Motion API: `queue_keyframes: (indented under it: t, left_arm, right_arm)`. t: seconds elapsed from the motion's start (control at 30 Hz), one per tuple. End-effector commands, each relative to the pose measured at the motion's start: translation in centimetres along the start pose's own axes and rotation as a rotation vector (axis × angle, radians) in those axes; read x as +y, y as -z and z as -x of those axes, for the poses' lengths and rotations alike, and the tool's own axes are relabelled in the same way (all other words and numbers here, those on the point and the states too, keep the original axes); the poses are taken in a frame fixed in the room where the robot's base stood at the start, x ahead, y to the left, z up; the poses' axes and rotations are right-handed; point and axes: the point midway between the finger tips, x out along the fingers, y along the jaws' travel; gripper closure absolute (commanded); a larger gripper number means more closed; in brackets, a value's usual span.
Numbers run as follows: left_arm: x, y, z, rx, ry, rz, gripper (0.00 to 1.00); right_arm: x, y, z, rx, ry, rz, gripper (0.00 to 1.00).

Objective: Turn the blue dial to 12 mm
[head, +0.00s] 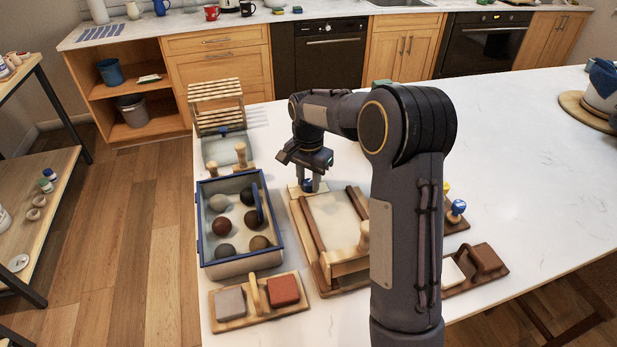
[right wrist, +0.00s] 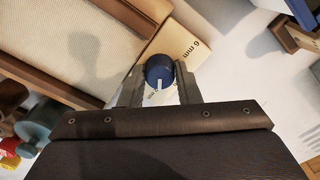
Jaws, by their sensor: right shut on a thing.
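The blue dial (right wrist: 159,67) sits on a pale wooden plate (right wrist: 188,45) at a corner of the wooden board (head: 322,283) with a cream canvas. In the right wrist view, its white pointer mark points down towards my gripper's palm. "6 mm" is printed on the plate, up and right of the dial; another label below the dial is too hidden to read. My right gripper (right wrist: 160,76) has a finger on either side of the dial and is shut on it. In the head view, the right gripper (head: 311,186) reaches down over the dial (head: 308,184). My left gripper is not in view.
A blue-rimmed bin (head: 240,263) with several clay balls stands left of the board. A wooden tray (head: 236,323) with grey and red blocks lies in front. A wooden rack (head: 216,92) stands behind. White tabletop (head: 520,150) is clear at the right.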

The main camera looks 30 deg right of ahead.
Motion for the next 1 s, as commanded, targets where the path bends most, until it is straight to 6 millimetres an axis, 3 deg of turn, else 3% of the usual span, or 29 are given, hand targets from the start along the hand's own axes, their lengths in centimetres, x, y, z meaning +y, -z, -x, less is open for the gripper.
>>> queue_keyframes:
  t: [0.7,0.73,0.87,1.0]
  left_arm:
    - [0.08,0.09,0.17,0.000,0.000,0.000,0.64]
    - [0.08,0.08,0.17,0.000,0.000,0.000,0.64]
    - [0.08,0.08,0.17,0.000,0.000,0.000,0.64]
    - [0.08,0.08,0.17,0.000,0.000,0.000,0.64]
  right_arm:
    - [0.00,0.06,0.02,0.001,0.001,-0.075,0.93]
    - [0.00,0.06,0.02,0.001,0.001,-0.075,0.66]
    - [0.00,0.05,0.02,0.001,0.001,-0.074,0.49]
    - [0.00,0.03,0.02,0.001,0.001,-0.073,0.48]
